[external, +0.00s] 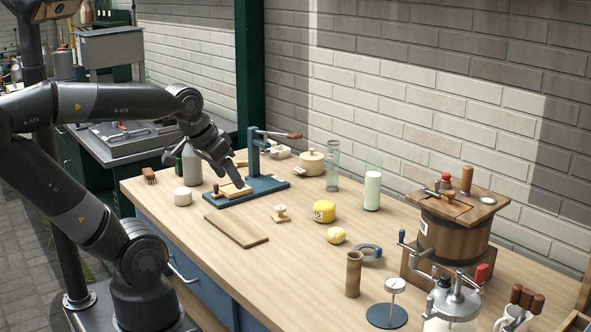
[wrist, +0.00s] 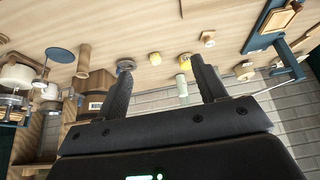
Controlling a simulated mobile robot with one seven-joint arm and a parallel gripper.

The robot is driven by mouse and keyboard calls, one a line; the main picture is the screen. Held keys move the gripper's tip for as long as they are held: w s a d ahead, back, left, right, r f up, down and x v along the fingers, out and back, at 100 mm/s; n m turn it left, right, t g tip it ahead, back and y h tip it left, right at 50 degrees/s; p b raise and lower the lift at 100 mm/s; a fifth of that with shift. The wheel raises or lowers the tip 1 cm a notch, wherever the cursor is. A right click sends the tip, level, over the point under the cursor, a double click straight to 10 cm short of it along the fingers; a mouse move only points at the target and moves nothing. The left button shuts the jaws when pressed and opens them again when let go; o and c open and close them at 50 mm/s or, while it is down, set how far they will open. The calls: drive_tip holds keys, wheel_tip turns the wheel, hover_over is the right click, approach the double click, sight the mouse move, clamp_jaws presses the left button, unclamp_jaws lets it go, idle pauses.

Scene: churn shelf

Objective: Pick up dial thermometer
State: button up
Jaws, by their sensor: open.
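The dial thermometer (external: 395,285) appears to be the small pale round dial on a thin stem above a dark blue disc base (external: 387,316), upright near the front right of the table. In the wrist view its blue disc (wrist: 60,54) shows at the upper left, with the stem running down from it; the dial there is hard to make out. My gripper (external: 232,166) is over the table's left part, above the blue press stand, far from the thermometer. In the wrist view my gripper (wrist: 165,66) has its two fingers apart with nothing between them.
A brown wooden cylinder (external: 353,274) and a grey-blue ring (external: 367,254) stand close to the thermometer. A wooden churn (external: 453,238) and a metal-armed jar (external: 456,302) are to its right. A board (external: 236,228) lies mid-left. The front middle of the table is clear.

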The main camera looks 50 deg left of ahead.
drive_tip(key=shift+r, duration=0.1)
wheel_tip(320, 180, up, 18)
drive_tip(key=m+g+h, duration=0.2)
drive_tip(key=m, duration=0.3)
hover_over(391, 284)
drive_tip(key=s+a, duration=0.1)
drive_tip(key=s, duration=0.2)
wheel_tip(391, 284, down, 25)
drive_tip(key=x, duration=0.5)
drive_tip(key=shift+w+a, duration=0.15)
drive_tip(key=shift+w, duration=0.15)
drive_tip(key=shift+t, duration=0.3)
drive_tip(key=shift+x, duration=3.05)
